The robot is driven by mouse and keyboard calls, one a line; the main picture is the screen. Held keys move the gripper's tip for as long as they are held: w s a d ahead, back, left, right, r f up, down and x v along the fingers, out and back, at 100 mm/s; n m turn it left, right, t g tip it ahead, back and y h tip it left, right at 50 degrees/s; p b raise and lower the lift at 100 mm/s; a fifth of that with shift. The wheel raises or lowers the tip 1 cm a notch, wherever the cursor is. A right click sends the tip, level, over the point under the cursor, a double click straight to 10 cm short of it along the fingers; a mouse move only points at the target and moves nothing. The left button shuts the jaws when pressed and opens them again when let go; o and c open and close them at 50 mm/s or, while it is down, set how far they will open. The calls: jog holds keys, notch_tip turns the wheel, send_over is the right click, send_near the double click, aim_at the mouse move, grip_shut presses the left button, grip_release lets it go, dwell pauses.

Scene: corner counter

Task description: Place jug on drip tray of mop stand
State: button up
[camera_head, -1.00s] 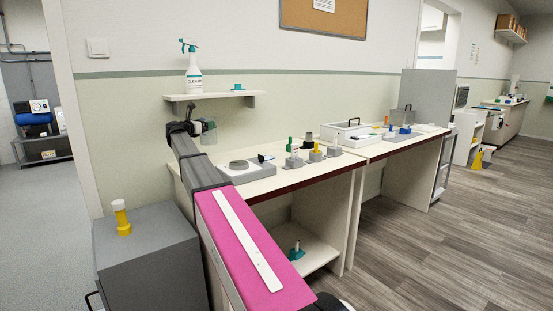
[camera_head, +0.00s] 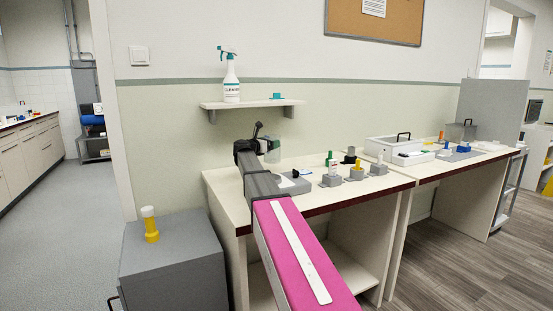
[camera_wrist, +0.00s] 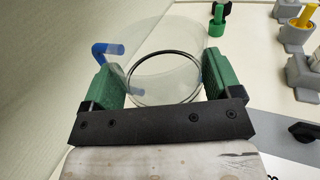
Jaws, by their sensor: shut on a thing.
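My gripper (camera_head: 259,143) is shut on a clear, see-through jug (camera_head: 273,152). It holds the jug above the left end of the counter, near the wall. In the wrist view the green finger pads of my gripper (camera_wrist: 160,75) press on opposite sides of the jug (camera_wrist: 165,45). A dark ring shows on the jug, and a bent blue piece stands at its left; I cannot tell whether this is its handle. I cannot make out a mop stand or its drip tray in either view.
The counter (camera_head: 225,185) carries grey blocks with coloured bottles and a white tray box (camera_head: 390,150). A wall shelf (camera_head: 250,104) with a spray bottle (camera_head: 231,78) is above my gripper. A grey cabinet (camera_head: 175,260) stands at left. Open floor (camera_head: 75,215) lies beyond it.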

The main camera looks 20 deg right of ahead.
aim_at(275, 156)
jog(key=s+d+f, duration=0.2)
jog(key=s, duration=0.1)
jog(key=shift+d+f, duration=0.1)
jog(key=shift+f, duration=2)
jog(key=o, duration=0.6)
jog(key=shift+f, duration=0.1)
jog(key=shift+o, duration=0.9)
